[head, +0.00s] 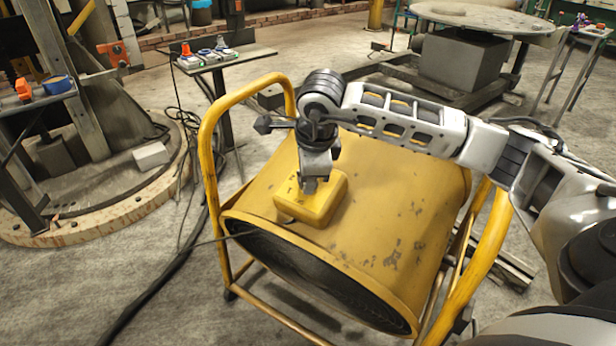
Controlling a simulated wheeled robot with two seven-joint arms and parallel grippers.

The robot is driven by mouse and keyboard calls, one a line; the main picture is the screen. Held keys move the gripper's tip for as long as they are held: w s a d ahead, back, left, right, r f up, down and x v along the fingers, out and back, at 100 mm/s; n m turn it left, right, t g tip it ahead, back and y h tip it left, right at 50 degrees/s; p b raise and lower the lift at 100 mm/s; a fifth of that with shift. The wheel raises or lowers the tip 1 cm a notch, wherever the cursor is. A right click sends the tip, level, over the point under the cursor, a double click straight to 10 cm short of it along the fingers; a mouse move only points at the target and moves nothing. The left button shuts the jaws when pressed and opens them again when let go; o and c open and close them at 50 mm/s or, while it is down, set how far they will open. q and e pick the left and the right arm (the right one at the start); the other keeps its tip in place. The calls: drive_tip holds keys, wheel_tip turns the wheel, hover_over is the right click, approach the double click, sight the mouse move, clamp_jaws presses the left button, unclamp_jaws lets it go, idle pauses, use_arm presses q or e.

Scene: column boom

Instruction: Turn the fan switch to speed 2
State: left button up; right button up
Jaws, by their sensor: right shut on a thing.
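A large yellow drum fan (385,215) lies in a yellow tube frame (205,150) in the middle of the head view. A raised yellow switch box (325,205) sits on top of the drum. My right gripper (310,185) points down at the top of this box and is shut on a small part there, which I take to be the fan switch. The gripper hides the switch, so its setting cannot be read. My left gripper is not in view.
A small side table (250,52) with several coloured connectors stands behind the fan. A dark cable (160,280) runs over the floor at the left. A round wooden base (100,215) with a white block (151,156) is at the left. The floor at the lower left is mostly clear.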

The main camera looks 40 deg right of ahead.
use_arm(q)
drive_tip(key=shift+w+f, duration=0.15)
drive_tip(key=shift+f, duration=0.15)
use_arm(e)
drive_tip(key=shift+m, duration=0.3)
drive_tip(key=o, duration=1)
drive_tip(key=shift+r, duration=0.15)
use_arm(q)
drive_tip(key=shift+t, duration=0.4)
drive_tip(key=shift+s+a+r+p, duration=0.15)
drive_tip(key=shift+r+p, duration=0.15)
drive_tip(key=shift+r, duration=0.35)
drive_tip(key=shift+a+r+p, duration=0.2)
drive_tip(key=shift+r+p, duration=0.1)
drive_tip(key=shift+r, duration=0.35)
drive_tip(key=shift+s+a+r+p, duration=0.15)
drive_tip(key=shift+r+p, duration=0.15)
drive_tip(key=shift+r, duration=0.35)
use_arm(e)
drive_tip(key=v, duration=1.5)
drive_tip(key=shift+s+r, duration=0.25)
drive_tip(key=shift+s, duration=0.05)
drive_tip(key=shift+a, duration=0.1)
